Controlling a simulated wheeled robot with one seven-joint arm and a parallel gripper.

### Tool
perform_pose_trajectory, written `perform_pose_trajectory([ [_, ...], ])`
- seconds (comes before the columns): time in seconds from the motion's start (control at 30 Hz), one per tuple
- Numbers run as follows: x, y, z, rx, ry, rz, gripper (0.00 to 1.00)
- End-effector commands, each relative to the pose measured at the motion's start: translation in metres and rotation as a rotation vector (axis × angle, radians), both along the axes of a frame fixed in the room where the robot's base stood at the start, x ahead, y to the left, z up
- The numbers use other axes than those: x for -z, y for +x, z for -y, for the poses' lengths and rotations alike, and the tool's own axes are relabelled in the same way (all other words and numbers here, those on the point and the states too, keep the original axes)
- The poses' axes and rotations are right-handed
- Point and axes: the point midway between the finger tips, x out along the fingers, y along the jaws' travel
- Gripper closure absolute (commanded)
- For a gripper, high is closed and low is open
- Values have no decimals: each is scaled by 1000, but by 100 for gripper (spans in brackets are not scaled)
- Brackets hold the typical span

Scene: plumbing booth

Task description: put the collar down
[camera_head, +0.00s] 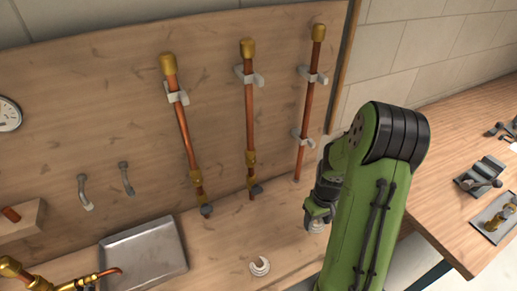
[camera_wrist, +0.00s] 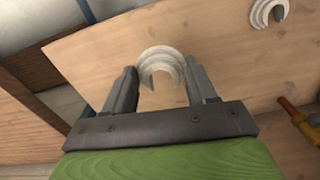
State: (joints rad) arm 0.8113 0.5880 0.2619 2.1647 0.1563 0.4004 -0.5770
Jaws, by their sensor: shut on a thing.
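A white C-shaped collar (camera_wrist: 158,53) is between the two fingers of my gripper (camera_wrist: 163,76) in the wrist view, with its open side toward the gripper. The fingers are shut on it. In the head view, my gripper (camera_head: 318,212) points down over the right part of the bench, right of the pipes. A bit of the held collar (camera_head: 316,226) shows pale below the fingers. I cannot tell whether it touches the bench. A second white collar (camera_head: 260,266) rests on the bench to the left, and it also shows at the upper right of the wrist view (camera_wrist: 268,12).
Several copper pipes, one of them the middle pipe (camera_head: 249,120), stand against the wooden back panel (camera_head: 100,90). A grey tray (camera_head: 143,253) lies on the bench at left. A side table (camera_head: 450,210) with tools stands at right. Bare bench surrounds the second collar.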

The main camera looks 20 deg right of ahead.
Motion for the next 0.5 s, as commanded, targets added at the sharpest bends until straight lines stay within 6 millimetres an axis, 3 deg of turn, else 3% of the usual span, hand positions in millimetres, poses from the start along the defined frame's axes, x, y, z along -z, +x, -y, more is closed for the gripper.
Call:
perform_pose_trajectory([
  [0.17, 2, 3, -3, -4, 1, 0, 72],
  [0.27, 7, 18, -17, -16, 2, 0, 72],
  [0.37, 16, 44, -46, -35, 2, -1, 72],
  [0.5, 35, 81, -106, -60, 3, -2, 72],
])
